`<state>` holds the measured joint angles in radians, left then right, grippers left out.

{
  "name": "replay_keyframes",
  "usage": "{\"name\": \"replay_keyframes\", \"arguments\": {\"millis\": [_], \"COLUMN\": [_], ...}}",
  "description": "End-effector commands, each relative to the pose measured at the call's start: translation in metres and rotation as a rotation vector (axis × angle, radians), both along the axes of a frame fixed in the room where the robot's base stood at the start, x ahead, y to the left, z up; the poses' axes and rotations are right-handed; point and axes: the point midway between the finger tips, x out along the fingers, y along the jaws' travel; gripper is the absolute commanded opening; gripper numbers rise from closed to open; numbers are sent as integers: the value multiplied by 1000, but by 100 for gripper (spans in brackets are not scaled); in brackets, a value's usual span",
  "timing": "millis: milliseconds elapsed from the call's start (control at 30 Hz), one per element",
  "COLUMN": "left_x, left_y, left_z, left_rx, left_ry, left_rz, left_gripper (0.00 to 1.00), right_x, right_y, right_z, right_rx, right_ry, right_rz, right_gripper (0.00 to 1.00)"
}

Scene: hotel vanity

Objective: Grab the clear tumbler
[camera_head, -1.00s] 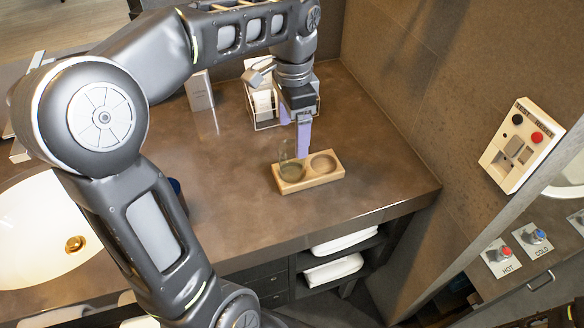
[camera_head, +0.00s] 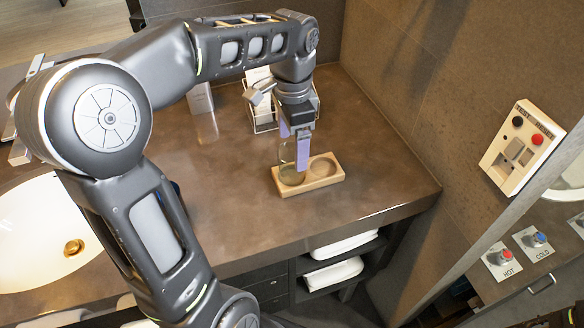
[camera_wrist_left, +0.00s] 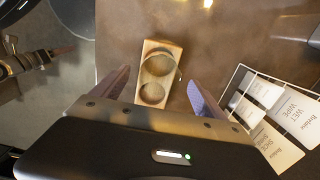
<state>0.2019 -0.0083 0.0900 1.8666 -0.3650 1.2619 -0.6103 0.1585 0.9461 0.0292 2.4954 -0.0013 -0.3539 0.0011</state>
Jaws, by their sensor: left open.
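The clear tumbler (camera_head: 286,157) stands upright in the left recess of a light wooden two-hole holder (camera_head: 325,183) on the brown counter. Its see-through wall is faint. In the wrist view the holder (camera_wrist_left: 148,119) lies between and beyond the finger tips, and a faint round outline around the farther recess looks like the tumbler (camera_wrist_left: 160,62). My left gripper (camera_head: 298,160) points down, its purple fingers in front of or beside the tumbler; contact cannot be told. In the wrist view the gripper (camera_wrist_left: 158,77) is open with nothing held. My right gripper is not seen.
A wire rack with cards (camera_head: 264,112) stands behind the gripper, and shows close to the right finger in the wrist view (camera_wrist_left: 262,112). A grey box (camera_head: 200,97) and a sink (camera_head: 35,235) are to the left. Counter right of the holder is clear.

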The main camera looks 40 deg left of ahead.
Motion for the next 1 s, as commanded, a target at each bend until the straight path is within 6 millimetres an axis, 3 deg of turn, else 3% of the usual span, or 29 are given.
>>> {"name": "replay_keyframes", "arguments": {"millis": [400,1000], "left_x": [-3,-2], "left_y": [0,0], "left_z": [-48,-51], "left_rx": [-1,-1], "left_ry": [4,1], "left_rz": [0,0], "left_gripper": [83,83], "right_x": [-1,-1], "right_y": [0,0], "right_z": [8,8], "right_rx": [-2,-2], "right_ry": [3,4], "right_rz": [-1,-1], "right_gripper": [36,36]}}
